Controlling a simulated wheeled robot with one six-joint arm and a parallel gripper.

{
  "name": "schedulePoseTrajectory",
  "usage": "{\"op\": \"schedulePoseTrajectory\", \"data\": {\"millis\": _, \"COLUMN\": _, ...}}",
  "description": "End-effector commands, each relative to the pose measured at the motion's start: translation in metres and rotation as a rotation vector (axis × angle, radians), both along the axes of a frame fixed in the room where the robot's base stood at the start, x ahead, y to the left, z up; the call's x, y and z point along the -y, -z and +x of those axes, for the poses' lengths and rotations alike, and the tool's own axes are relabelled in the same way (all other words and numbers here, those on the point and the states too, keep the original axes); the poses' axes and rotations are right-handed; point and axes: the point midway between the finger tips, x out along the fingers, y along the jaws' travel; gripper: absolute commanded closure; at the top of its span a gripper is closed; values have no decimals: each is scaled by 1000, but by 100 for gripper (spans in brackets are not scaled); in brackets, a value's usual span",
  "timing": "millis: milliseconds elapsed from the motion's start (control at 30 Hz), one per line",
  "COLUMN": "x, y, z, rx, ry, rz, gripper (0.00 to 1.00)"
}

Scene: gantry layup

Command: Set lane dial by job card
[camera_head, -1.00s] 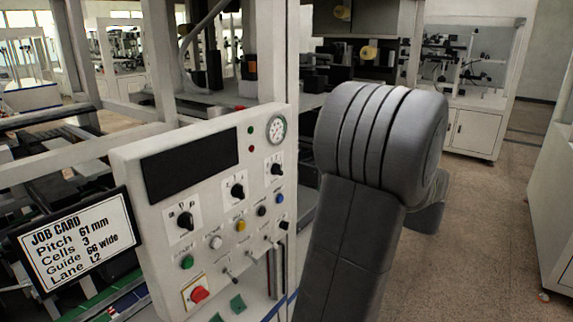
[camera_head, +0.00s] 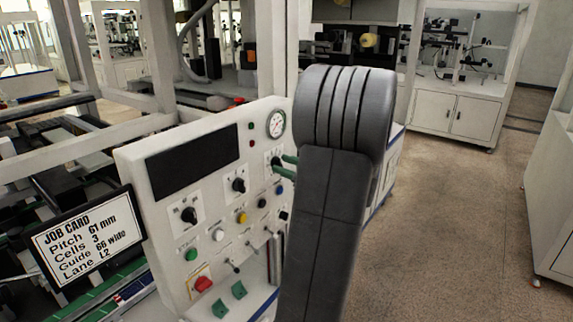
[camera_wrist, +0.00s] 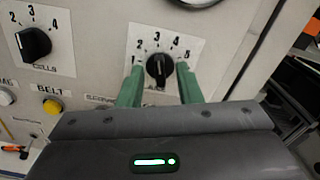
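The lane dial (camera_wrist: 158,68) is a black knob on a white plate marked 1 to 5. Its white pointer line looks near 3, and its name below is mostly hidden. In the head view it is the upper right dial (camera_head: 274,163) on the panel. My gripper (camera_wrist: 160,70) has green fingers on either side of this knob, with gaps beside it. It also shows in the head view (camera_head: 284,167), its body largely hidden behind my arm. The job card (camera_head: 88,238) reads Pitch 61 mm, Cells 3, Guide 66 wide, Lane L2.
The Cells dial (camera_wrist: 33,43) is left of my gripper, with a yellow Belt button (camera_wrist: 56,107) below. A round gauge (camera_head: 276,123) sits above the lane dial. A red button (camera_head: 203,284) is low on the panel. The floor (camera_head: 440,210) at right is clear.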

Motion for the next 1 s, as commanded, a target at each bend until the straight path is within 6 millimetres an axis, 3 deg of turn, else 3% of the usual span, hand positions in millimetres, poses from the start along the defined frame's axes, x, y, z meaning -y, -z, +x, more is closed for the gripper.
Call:
{"op": "schedulePoseTrajectory", "data": {"millis": 167, "x": 0, "y": 0, "z": 0, "rx": 0, "ry": 0, "rz": 0, "gripper": 68}}
{"op": "schedulePoseTrajectory", "data": {"millis": 333, "x": 0, "y": 0, "z": 0, "rx": 0, "ry": 0, "rz": 0, "gripper": 100}}
{"op": "schedulePoseTrajectory", "data": {"millis": 667, "x": 0, "y": 2, "z": 0, "rx": 23, "ry": 0, "rz": -16, "gripper": 100}}
{"op": "schedulePoseTrajectory", "data": {"millis": 1000, "x": 0, "y": 6, "z": 0, "rx": 184, "ry": -1, "rz": -131, "gripper": 100}}
